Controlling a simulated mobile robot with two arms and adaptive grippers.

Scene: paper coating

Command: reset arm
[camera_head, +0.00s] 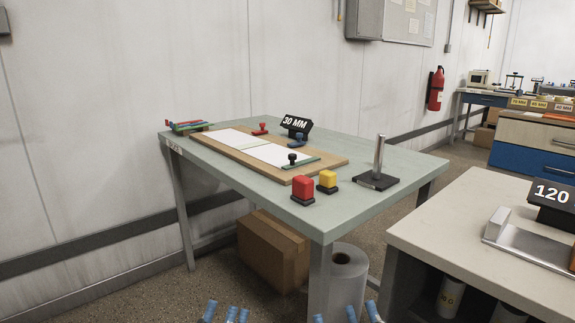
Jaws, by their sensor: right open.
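Only the blue fingertips of my two grippers show, at the bottom edge of the head view. My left gripper (222,313) is at the lower centre-left, with most of it cut off by the frame edge. My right gripper (340,313) is to its right, with its fingertips apart and nothing seen between them. Both are low in front of the green-grey table (400,165) and appear clear of it. The arms are out of view.
The table holds a wooden board (322,171) with white sheets, a red block (303,187), a yellow block (327,180), a post stand (378,165) and a "30 MM" sign (296,124). Below are a carton (268,250) and a roll (345,280). A bench (450,225) stands right.

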